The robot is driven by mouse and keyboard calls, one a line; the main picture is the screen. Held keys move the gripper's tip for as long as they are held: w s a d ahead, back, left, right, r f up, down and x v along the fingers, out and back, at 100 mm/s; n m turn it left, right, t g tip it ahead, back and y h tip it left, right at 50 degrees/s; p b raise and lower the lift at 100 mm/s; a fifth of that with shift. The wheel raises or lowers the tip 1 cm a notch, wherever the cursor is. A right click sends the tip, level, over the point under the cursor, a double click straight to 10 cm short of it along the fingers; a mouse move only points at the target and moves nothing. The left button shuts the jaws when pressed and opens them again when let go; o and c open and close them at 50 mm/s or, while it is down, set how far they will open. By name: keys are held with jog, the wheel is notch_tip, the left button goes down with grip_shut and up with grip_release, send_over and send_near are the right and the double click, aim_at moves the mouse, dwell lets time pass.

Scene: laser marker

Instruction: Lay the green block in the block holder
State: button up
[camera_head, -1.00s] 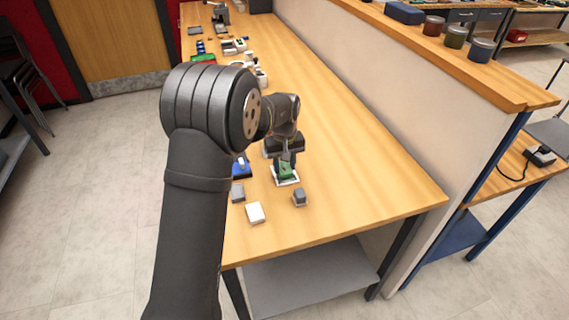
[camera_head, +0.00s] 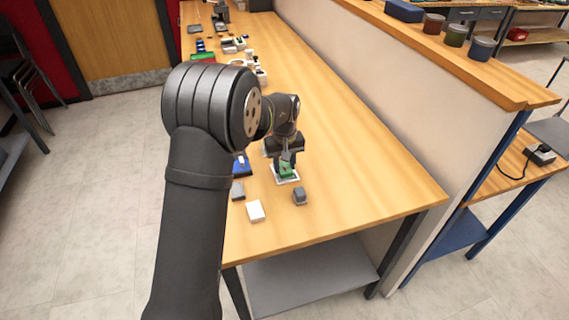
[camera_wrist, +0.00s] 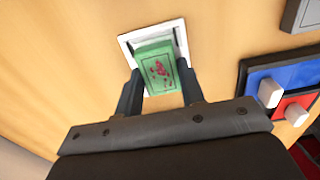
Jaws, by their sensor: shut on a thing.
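The green block (camera_wrist: 157,70) is between the fingers of my gripper (camera_wrist: 161,88), which is shut on it. Red marks show on the block's upper face. The block is over the white, frame-like block holder (camera_wrist: 124,40), inside its outline in the wrist view. I cannot tell whether it rests on the holder's floor or is held just above it. In the head view the green block (camera_head: 286,170) shows low between the fingers of my gripper (camera_head: 286,165), with the white holder (camera_head: 288,181) around its base.
A blue and red fixture (camera_wrist: 285,78) with light knobs lies to the right in the wrist view. A grey block (camera_head: 299,196), a white block (camera_head: 255,211) and a flat grey piece (camera_head: 237,190) lie nearby on the table. The table's right side (camera_head: 375,180) is clear.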

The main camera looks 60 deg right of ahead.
aim_at(285, 167)
jog(key=o, duration=1.1)
jog(key=shift+r, duration=0.1)
notch_tip(285, 167, up, 17)
jog(key=shift+r, duration=0.1)
notch_tip(285, 167, down, 18)
jog(key=shift+r, duration=0.35)
